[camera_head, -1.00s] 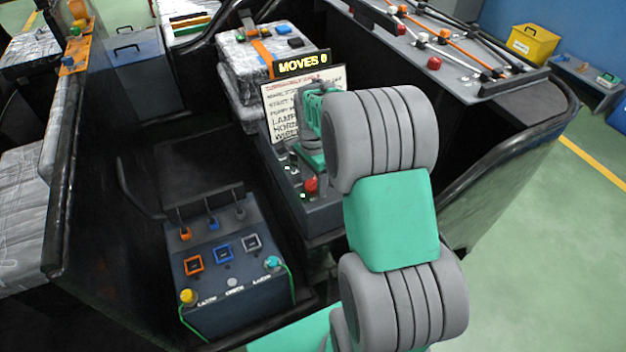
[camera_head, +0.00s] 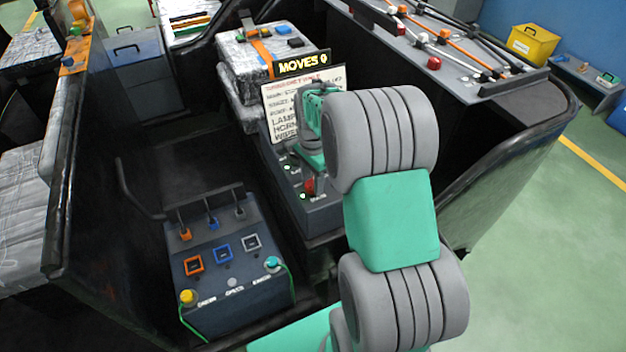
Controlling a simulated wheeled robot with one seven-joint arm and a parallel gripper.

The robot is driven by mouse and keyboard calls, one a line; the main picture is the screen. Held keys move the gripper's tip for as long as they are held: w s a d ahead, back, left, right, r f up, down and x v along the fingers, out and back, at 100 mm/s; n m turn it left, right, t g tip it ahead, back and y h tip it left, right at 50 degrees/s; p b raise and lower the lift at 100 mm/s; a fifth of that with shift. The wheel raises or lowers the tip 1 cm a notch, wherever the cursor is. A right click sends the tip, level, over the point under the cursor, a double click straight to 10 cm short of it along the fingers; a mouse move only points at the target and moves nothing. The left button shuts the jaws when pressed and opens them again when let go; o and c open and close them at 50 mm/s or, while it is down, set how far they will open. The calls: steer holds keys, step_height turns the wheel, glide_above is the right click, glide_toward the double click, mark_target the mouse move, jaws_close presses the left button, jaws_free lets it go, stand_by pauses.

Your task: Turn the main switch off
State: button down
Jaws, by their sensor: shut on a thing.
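The red main switch (camera_head: 309,185) sits near the front of a dark control panel (camera_head: 322,220), with a white label in front of it. My gripper (camera_head: 318,183) reaches down over the panel and is shut on the main switch. The fingertips partly cover the red knob. The wrist and green hand hide part of the panel behind it. I cannot tell which way the switch is turned.
A white sign board (camera_head: 283,112) under a "MOVES 0" display (camera_head: 303,64) stands behind the panel. A dark box (camera_head: 228,300) with coloured sockets and knobs is at lower left. Wrapped parcels (camera_head: 235,58) lie behind. The dark cab wall (camera_head: 520,150) is at right.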

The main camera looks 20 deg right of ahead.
steer(key=shift+n, duration=0.3)
steer(key=n, duration=0.3)
steer(key=shift+n+p, duration=0.4)
steer(key=n, duration=0.4)
steer(key=shift+n+p, duration=0.3)
steer(key=n, duration=0.8)
steer(key=shift+n+p, duration=0.3)
steer(key=shift+p, duration=0.1)
steer(key=c, duration=0.9)
jaws_free()
steer(key=shift+o, duration=0.2)
